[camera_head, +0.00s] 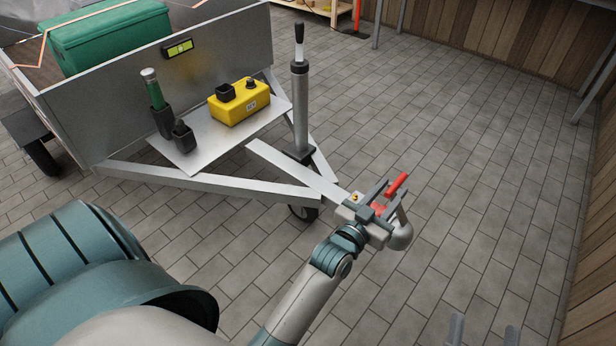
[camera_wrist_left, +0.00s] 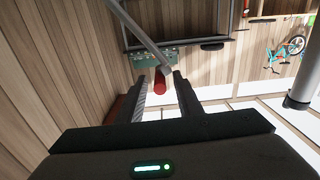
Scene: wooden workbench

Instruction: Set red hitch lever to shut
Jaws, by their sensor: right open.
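The red hitch lever (camera_head: 398,185) sticks up at a slant from the grey coupler (camera_head: 401,236) at the front end of the trailer drawbar. My left gripper (camera_head: 391,193) is at the coupler, with its two fingers on either side of the lever. In the left wrist view the lever's red end (camera_wrist_left: 160,82) shows between the spread fingertips, with a gap visible to each side. The lever's base is partly hidden by the gripper. My right gripper (camera_head: 485,329) is open and empty at the bottom edge of the head view, away from the hitch.
The trailer drawbar (camera_head: 210,182) carries a jockey-wheel post (camera_head: 299,105) with a black handle. A yellow box (camera_head: 239,104) and a green-topped tool (camera_head: 154,92) in a black holder are on its plate. The tiled floor (camera_head: 480,150) to the right is clear.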

